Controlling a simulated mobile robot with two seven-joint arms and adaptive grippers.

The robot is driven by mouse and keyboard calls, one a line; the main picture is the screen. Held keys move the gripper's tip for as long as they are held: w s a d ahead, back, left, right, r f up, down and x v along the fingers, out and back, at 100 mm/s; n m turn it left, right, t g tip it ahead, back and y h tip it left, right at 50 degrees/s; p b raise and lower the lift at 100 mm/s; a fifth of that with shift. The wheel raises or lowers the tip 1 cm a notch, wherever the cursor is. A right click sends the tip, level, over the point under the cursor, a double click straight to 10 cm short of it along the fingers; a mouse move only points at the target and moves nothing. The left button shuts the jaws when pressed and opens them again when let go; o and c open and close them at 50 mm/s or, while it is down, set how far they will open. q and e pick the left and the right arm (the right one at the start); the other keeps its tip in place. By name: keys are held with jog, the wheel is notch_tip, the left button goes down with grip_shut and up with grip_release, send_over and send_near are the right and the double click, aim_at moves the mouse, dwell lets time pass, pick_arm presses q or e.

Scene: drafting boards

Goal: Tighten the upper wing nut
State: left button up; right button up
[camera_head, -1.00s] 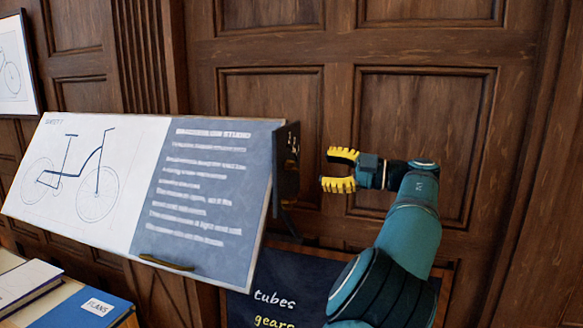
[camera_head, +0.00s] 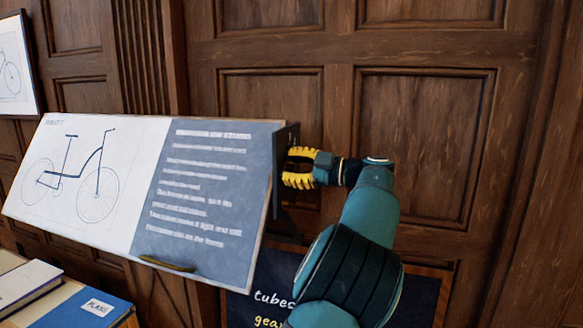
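A tilted drafting board (camera_head: 205,255) carries a bicycle drawing and a grey text panel. A dark bracket (camera_head: 280,200) runs along its right edge. I cannot make out the upper wing nut; the fingers cover the middle of the bracket.
A dark chalkboard (camera_head: 245,302) with lettering stands below the drafting board's right end. A blue book (camera_head: 75,312) and a pale book (camera_head: 25,280) lie at the lower left. A wooden panelled wall (camera_head: 425,130) is behind. The space right of my arm is clear.

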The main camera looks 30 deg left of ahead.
pick_arm(q)
grip_shut()
